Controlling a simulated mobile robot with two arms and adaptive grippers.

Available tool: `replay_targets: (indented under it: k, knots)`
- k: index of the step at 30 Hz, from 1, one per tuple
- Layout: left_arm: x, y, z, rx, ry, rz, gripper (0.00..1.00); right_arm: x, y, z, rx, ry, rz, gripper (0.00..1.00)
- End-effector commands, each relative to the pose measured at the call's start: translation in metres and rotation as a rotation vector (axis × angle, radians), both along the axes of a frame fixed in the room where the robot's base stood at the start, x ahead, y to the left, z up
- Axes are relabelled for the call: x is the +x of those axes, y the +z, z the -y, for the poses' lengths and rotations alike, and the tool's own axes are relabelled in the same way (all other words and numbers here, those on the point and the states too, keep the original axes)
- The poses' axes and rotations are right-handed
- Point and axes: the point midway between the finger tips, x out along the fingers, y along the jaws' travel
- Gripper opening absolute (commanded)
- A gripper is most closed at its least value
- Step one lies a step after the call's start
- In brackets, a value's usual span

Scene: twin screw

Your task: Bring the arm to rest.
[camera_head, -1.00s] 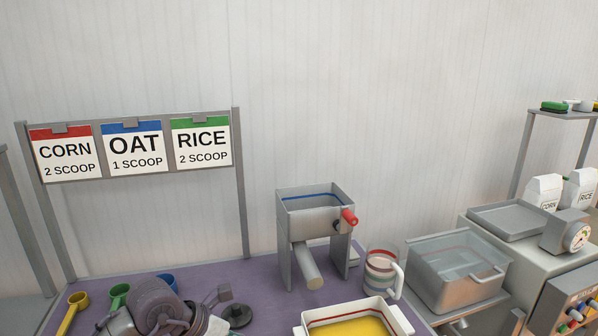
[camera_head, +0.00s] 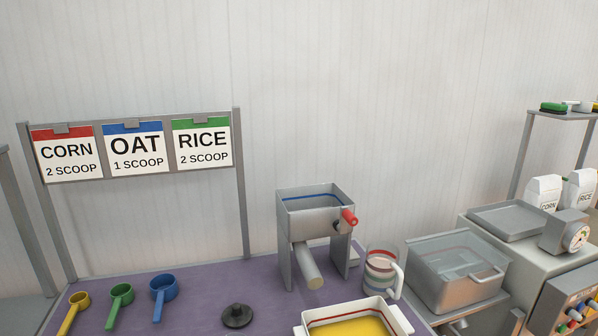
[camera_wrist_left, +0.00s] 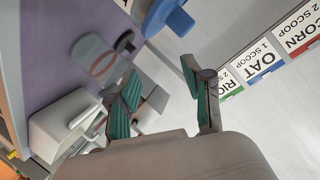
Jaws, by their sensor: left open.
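My left gripper (camera_wrist_left: 160,78) shows only in the left wrist view. Its two green-padded fingers are spread apart with nothing between them. No arm or gripper of mine shows in the head view, and my right gripper is in neither view.
Yellow (camera_head: 74,312), green (camera_head: 120,304) and blue (camera_head: 163,294) scoops and a black knobbed lid (camera_head: 237,316) lie on the purple table (camera_head: 200,295). A grey hopper device (camera_head: 316,212), a striped mug (camera_head: 381,274) and a white tray of yellow stuff (camera_head: 352,325) stand to the right.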

Motion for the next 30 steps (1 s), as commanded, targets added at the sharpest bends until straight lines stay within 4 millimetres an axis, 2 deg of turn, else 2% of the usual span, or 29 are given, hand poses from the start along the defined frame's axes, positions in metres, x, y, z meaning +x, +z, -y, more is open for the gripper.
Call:
replay_targets:
  k: [1,3,6,12,18,26,30]
  knots:
    - [-0.022,-0.028,-0.004,-0.068,0.040,-0.128,0.50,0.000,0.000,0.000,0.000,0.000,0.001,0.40]
    - [-0.049,-0.058,-0.005,-0.139,0.077,-0.278,0.50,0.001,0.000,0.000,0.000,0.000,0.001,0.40]
    - [-0.085,-0.089,-0.002,-0.215,0.110,-0.456,0.50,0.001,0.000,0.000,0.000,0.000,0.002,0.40]
    - [-0.149,-0.124,0.010,-0.322,0.141,-0.732,0.50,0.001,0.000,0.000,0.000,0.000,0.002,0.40]
    - [-0.204,-0.144,0.023,-0.395,0.145,-0.952,0.50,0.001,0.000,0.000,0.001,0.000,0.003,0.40]
    - [-0.186,-0.222,0.025,-0.384,0.149,-0.974,0.50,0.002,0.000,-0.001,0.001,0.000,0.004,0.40]
    - [-0.184,-0.273,0.026,-0.379,0.151,-0.994,0.50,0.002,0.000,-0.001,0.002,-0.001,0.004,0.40]
